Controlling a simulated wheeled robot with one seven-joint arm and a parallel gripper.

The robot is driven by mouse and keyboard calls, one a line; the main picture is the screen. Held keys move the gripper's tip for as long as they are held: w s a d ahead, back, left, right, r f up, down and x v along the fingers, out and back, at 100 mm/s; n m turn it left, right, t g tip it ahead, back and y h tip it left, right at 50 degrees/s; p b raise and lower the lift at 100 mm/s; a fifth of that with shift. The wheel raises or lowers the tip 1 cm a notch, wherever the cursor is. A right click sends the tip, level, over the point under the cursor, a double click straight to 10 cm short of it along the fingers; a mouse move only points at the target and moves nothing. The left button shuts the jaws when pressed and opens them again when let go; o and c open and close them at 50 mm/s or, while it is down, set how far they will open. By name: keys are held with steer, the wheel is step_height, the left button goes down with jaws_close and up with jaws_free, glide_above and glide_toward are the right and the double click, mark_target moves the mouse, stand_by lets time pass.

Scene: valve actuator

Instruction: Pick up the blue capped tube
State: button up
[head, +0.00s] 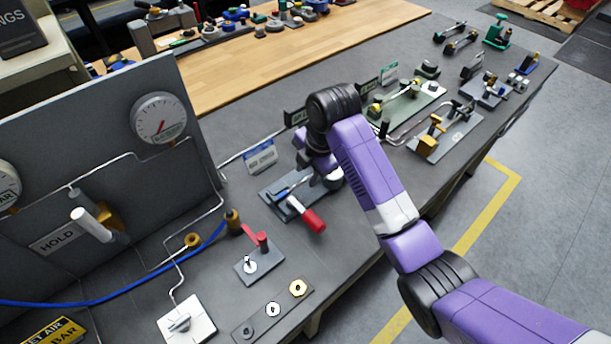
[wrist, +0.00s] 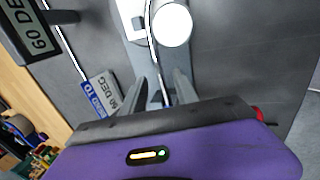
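A thin silver tube (wrist: 151,38) runs along the grey bender fixture in the wrist view and passes down between my fingers. A small blue part (head: 283,191) shows on the fixture in the head view; I cannot tell for sure that it is the tube's cap. My gripper (wrist: 161,80) is open, with one finger on each side of the tube and a visible gap. I cannot tell its exact height above the tube. In the head view my own arm hides most of the gripper and part of the fixture.
The bender fixture (head: 270,196) has a red handle (head: 311,220) and a round white part (wrist: 173,25). A blue-and-white sign (head: 260,156) stands behind it. A red-lever valve plate (head: 259,266) lies in front. A gauge panel (head: 90,150) stands at left.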

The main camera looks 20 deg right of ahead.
steer(key=shift+x, duration=0.75)
steer(key=shift+c, duration=0.5)
jaws_close()
stand_by(0.4)
